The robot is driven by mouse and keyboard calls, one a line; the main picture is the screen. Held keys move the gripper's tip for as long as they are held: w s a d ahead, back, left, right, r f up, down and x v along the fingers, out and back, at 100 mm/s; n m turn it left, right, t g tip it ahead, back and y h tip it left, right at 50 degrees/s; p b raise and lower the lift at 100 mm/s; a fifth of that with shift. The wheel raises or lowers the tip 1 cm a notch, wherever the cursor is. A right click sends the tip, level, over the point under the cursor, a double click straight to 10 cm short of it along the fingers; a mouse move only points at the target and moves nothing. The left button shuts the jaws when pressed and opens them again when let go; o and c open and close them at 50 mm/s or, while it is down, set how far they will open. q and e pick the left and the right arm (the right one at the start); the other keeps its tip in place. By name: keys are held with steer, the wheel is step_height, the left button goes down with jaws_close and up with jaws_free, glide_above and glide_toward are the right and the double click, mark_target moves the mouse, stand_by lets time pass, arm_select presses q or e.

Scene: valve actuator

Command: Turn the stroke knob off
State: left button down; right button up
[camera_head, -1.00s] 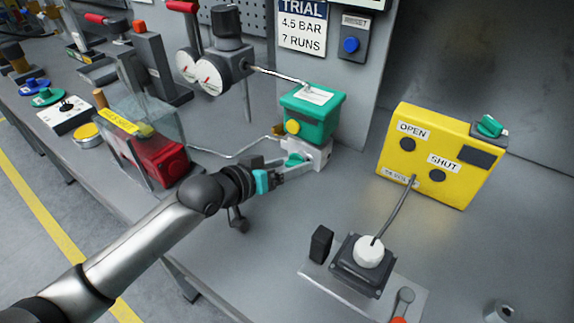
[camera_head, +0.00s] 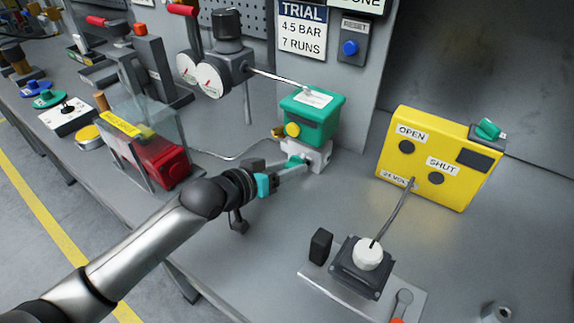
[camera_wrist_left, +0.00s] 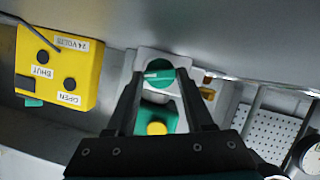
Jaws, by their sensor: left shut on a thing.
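A round green knob (camera_wrist_left: 160,74) with a pale pointer line sits on the light grey block under the green actuator box. In the head view the green knob (camera_head: 297,160) shows at the front of the grey block (camera_head: 318,154), below the green box (camera_head: 310,118) with its yellow button. My left gripper (camera_head: 290,165) reaches it from the front left, and its fingers are shut on it. In the wrist view the two dark fingers of my left gripper (camera_wrist_left: 163,78) stand on either side of the knob. The fingers hide part of it. My right gripper is not in view.
A yellow control box (camera_head: 436,158) with OPEN and SHUT labels stands at the right, with another green knob (camera_head: 488,128) at its corner. A black switch box with a white cap (camera_head: 368,254) is in front of it. A guarded red unit (camera_head: 163,162) is left of my arm.

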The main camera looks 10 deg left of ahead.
arm_select(q)
steer(key=p, duration=0.2)
steer(key=m+y+p, duration=0.1)
steer(key=p, duration=0.1)
steer(key=shift+d+r+m, duration=0.15)
steer(key=shift+r+m, duration=0.1)
steer(key=shift+m, duration=0.05)
steer(key=shift+f+m+t+y+p, duration=0.2)
steer(key=shift+m+t+y+p, duration=0.15)
steer(key=shift+m+p, duration=0.3)
steer(key=shift+c, duration=1.4)
jaws_free()
steer(key=shift+s, duration=0.1)
steer(key=shift+s+r, duration=0.1)
steer(key=shift+s, duration=0.1)
steer(key=p+v, duration=0.3)
steer(key=v, duration=1.1)
steer(key=shift+s+r, duration=0.25)
